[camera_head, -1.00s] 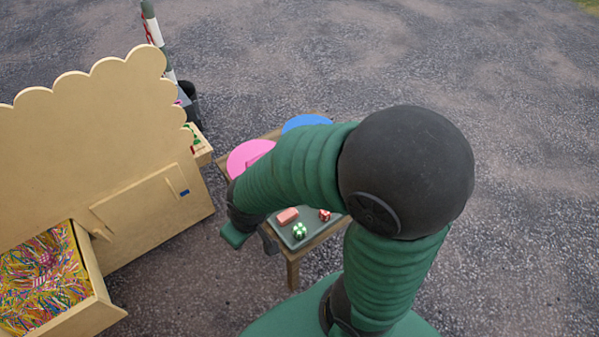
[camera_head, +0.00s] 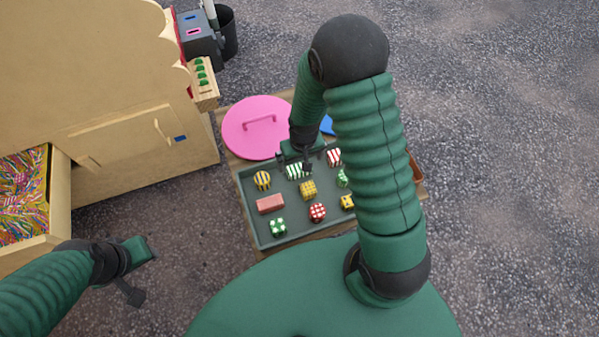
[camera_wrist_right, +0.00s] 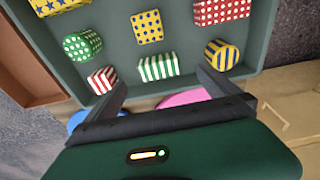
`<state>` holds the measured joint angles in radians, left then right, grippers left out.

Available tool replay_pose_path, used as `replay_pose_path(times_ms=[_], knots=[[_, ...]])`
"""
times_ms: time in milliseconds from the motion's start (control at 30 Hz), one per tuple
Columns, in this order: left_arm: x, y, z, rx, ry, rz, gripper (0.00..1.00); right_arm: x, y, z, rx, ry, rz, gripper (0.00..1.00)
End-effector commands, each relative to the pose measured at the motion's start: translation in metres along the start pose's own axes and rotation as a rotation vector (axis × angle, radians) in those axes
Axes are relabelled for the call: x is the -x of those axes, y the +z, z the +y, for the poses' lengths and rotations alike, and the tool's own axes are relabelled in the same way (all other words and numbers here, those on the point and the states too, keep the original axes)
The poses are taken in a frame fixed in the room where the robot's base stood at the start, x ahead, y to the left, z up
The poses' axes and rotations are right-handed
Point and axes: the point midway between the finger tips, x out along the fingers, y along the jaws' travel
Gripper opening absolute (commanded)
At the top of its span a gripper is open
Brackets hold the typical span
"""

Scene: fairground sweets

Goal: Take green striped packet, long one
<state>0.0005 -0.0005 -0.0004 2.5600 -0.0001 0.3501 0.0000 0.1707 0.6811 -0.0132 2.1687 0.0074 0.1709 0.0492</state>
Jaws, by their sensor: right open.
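The green-and-white striped packet (camera_head: 297,171) lies near the far edge of the dark green tray (camera_head: 250,208); in the right wrist view the packet (camera_wrist_right: 158,66) is box-shaped. My right gripper (camera_head: 295,161) is open above the tray's far side, close to the packet and partly covering it. In the right wrist view the packet sits just beyond and between the spread fingertips (camera_wrist_right: 162,80), with nothing held. My left gripper (camera_head: 142,274) is open and empty over the ground, left of the tray.
A green dotted cylinder (camera_wrist_right: 84,44) and a yellow starred box (camera_wrist_right: 147,27) are farther off. A pink disc (camera_head: 250,138) and a wooden stall (camera_head: 140,150) stand nearby.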

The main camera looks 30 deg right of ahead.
Motion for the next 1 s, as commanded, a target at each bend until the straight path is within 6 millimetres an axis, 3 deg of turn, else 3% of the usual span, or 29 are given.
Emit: replay_pose_path(times_ms=[33, 100, 267, 500, 767, 1000], knots=[[-0.007, 0.002, 0.000, 0.000, 0.000, 0.000, 0.36, -0.016, 0.002, 0.001, 0.000, -0.001, -0.005, 1.00], [-0.009, 0.002, 0.000, -0.001, 0.000, 0.000, 0.36, -0.028, 0.001, 0.000, 0.000, -0.001, -0.003, 1.00], [-0.013, 0.003, 0.000, -0.001, 0.000, 0.000, 0.36, -0.043, 0.000, 0.000, 0.001, -0.001, 0.000, 1.00], [-0.028, 0.007, 0.000, -0.001, 0.000, 0.000, 0.36, -0.084, -0.005, 0.002, 0.001, 0.000, -0.002, 1.00], [-0.027, 0.006, 0.000, -0.001, 0.000, 0.000, 0.36, -0.087, -0.005, 0.002, 0.001, 0.000, 0.001, 1.00], [-0.027, 0.006, 0.000, -0.001, 0.000, 0.000, 0.36, -0.087, -0.006, 0.002, 0.001, 0.000, 0.001, 0.70]])
